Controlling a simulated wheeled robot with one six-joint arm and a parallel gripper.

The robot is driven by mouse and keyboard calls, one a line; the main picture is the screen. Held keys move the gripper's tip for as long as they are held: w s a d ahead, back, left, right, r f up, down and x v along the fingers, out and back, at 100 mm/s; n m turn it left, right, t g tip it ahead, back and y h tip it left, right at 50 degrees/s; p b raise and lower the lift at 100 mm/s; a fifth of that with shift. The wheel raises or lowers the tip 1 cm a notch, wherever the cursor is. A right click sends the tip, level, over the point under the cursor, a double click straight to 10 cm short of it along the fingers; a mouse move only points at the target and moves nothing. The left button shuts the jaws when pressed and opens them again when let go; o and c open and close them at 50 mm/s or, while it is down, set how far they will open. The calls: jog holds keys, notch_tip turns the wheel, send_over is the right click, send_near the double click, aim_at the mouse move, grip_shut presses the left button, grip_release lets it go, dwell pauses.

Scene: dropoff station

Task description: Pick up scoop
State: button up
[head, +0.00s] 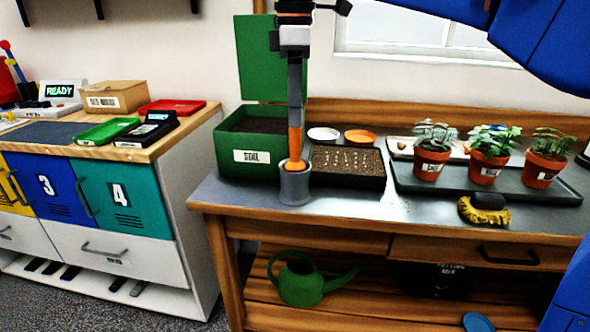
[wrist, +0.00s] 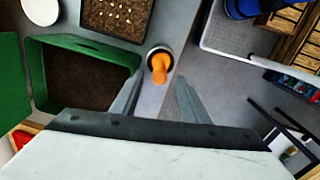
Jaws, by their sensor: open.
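The scoop shows as an orange handle (head: 295,145) standing upright in a small grey cup (head: 295,187) near the left end of the potting bench. Its lower part is hidden inside the cup. In the wrist view the orange handle (wrist: 159,68) lies just beyond and between my fingertips. My gripper (head: 295,108) points straight down over the cup, with its fingers at the handle's top. The wrist view shows my gripper (wrist: 159,84) open, with a finger on each side and nothing held. I cannot tell whether the fingertips overlap the handle.
A green soil bin (head: 226,150) with its lid raised stands left of the cup. A black seed tray (head: 372,178) is close on the right. Potted plants stand in a dark tray (head: 413,186) farther right. The bench's front edge (head: 330,217) is near the cup.

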aim_at(296, 156)
jog(key=shift+w+f, duration=0.1)
jog(key=shift+f, duration=3)
grip_shut()
